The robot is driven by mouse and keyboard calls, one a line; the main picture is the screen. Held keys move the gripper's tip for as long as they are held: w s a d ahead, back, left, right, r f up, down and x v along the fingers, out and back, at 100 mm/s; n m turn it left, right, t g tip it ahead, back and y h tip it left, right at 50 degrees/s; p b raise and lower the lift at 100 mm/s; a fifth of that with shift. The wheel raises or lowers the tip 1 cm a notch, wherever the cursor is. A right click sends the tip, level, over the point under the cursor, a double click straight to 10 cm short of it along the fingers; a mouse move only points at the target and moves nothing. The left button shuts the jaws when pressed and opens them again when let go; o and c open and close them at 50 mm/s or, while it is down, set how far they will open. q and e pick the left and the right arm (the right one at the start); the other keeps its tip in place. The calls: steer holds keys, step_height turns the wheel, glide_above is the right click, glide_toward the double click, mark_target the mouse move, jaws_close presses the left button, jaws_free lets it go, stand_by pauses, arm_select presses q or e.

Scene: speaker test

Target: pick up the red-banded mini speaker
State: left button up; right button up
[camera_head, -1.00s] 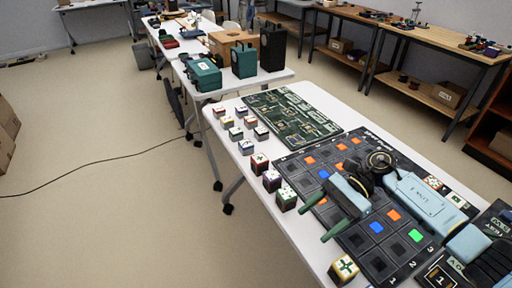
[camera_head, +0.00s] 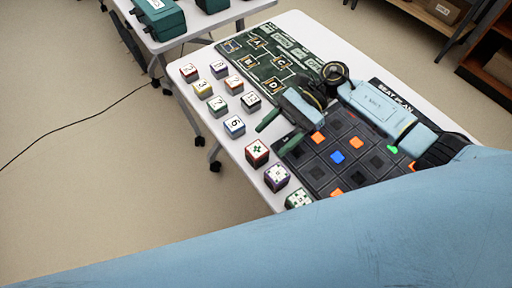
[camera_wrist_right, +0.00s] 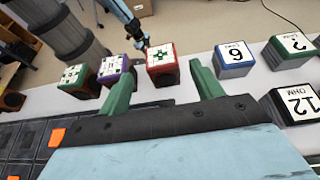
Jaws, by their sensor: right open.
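A small cube speaker with red sides and a green pattern on its white top (camera_head: 257,153) stands on the white table near its left edge. It also shows in the right wrist view (camera_wrist_right: 162,65), just beyond the gap between the fingers. My right gripper (camera_head: 267,142) is open, with its two green fingers pointing toward this cube. In the wrist view the right gripper (camera_wrist_right: 163,72) has nothing between its fingers. Another cube with reddish sides (camera_head: 189,72) stands at the far end of the rows. My left gripper does not show.
A purple-sided cube (camera_head: 277,178) and a green-sided cube (camera_head: 299,199) stand nearer in the row. A blue-sided cube marked 6 (camera_head: 234,126) stands farther along. A dark grid board (camera_head: 345,185) and a green lettered board (camera_head: 276,57) lie on the table (camera_head: 308,30).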

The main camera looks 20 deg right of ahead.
mark_target(250, 159)
steer(key=x, duration=0.8)
steer(key=shift+f+p, duration=0.1)
steer(key=shift+p, duration=0.25)
steer(key=shift+w, duration=0.1)
steer(key=c, duration=1.1)
